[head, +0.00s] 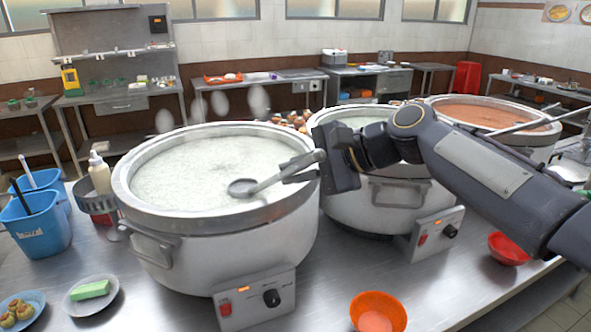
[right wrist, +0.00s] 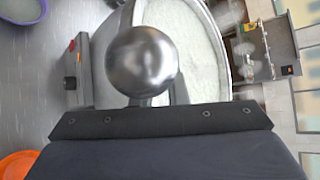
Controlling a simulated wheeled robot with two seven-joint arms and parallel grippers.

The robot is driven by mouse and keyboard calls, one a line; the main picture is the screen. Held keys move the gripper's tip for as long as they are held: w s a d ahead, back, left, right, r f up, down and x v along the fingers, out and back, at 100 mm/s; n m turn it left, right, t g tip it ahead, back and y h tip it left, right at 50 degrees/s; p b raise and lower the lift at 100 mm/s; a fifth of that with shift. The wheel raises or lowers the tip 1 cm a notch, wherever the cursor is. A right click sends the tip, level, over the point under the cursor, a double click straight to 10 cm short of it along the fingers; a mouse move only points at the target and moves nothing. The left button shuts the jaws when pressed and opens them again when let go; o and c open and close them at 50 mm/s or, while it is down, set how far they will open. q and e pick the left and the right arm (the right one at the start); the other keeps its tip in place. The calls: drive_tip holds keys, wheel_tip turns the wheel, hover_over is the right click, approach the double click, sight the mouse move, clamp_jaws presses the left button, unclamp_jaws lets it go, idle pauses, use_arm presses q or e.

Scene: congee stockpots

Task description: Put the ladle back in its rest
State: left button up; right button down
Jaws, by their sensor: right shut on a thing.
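The metal ladle (head: 266,181) is held tilted over the near left stockpot (head: 220,226). Its bowl (head: 242,188) is over the pale congee inside the right front rim; I cannot tell whether it touches the surface. My right gripper (head: 300,172) is shut on the ladle's handle near its upper end, beside the pot's right rim. In the right wrist view a shiny rounded metal part of the ladle (right wrist: 141,62) shows just beyond the dark gripper body. I cannot clearly identify the ladle's rest. My left gripper is not in view.
A metal ring-shaped holder (head: 97,203) with a bottle (head: 100,172) stands left of the pot, near blue bins (head: 42,228). A second stockpot (head: 372,205) is close on the right, partly behind my arm. An orange bowl (head: 378,309) sits in front. A plate with a green block (head: 90,290) is front left.

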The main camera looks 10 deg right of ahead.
drive_tip(key=c, duration=1.3)
unclamp_jaws()
drive_tip(key=shift+c, duration=0.2)
drive_tip(key=shift+f, duration=0.1)
drive_tip(key=shift+d, duration=0.1)
drive_tip(key=v, duration=0.7)
drive_tip(key=shift+s+d+r, duration=0.2)
drive_tip(key=shift+r, duration=0.05)
drive_tip(key=shift+f, duration=0.1)
drive_tip(key=s+d+f+n+h, duration=0.1)
drive_tip(key=s+f+n+h, duration=0.2)
drive_tip(key=s+f, duration=0.8)
drive_tip(key=s+d+f+n+h, duration=0.2)
drive_tip(key=s+f+n, duration=0.5)
drive_tip(key=s+f, duration=0.4)
wheel_tip(320, 180, down, 4)
drive_tip(key=shift+d+f+n+g+h+p, duration=0.1)
drive_tip(key=shift+d+n+g+h+p, duration=0.3)
drive_tip(key=shift+h, duration=0.5)
